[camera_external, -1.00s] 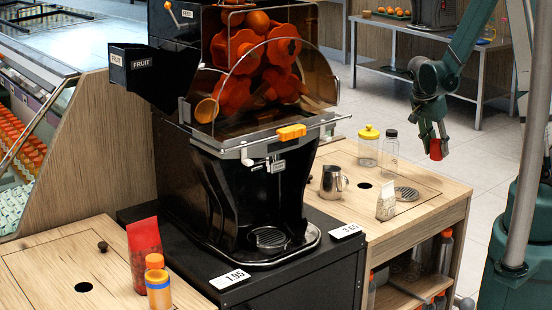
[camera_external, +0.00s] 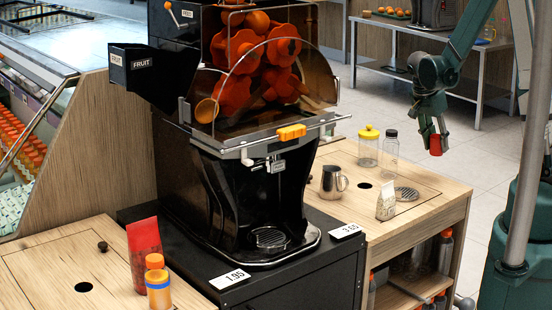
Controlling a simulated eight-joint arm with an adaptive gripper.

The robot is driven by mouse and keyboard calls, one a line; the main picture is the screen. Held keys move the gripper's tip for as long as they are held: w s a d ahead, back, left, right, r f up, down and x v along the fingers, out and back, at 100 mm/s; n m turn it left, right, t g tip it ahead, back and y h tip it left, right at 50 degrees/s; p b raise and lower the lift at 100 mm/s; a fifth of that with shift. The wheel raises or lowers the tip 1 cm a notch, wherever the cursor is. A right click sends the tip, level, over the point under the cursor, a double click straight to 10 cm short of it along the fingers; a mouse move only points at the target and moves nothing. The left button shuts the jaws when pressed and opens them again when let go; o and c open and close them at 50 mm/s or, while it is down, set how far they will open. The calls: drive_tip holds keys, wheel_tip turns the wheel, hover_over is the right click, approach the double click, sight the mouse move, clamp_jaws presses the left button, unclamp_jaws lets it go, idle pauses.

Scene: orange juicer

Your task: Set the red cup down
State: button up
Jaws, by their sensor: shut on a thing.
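The red cup (camera_external: 436,146) is small and hangs in the air at the right of the picture, beyond the right edge of the wooden counter top. My gripper (camera_external: 432,136) points down and is shut on the cup, with its fingers at the cup's upper part. The cup looks roughly upright. The floor shows behind it, and nothing is seen touching it from below.
The wooden counter (camera_external: 440,196) holds a yellow-lidded jar (camera_external: 368,150), a clear bottle (camera_external: 390,152), a metal pitcher (camera_external: 333,182) and a small bag (camera_external: 386,202). The large black juicer (camera_external: 255,205) stands left of them. The counter's right front part is clear.

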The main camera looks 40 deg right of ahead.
drive_tip(key=w+p, duration=0.2)
drive_tip(key=w, duration=3.5)
drive_tip(key=shift+w+n, duration=0.3)
drive_tip(key=shift+w, duration=0.1)
drive_tip(key=shift+f+b, duration=0.6)
drive_tip(key=shift+f, duration=2.4)
drive_tip(key=shift+f+b, duration=0.35)
drive_tip(key=shift+f, duration=1.55)
drive_tip(key=shift+f, duration=0.15)
drive_tip(key=o, duration=0.7)
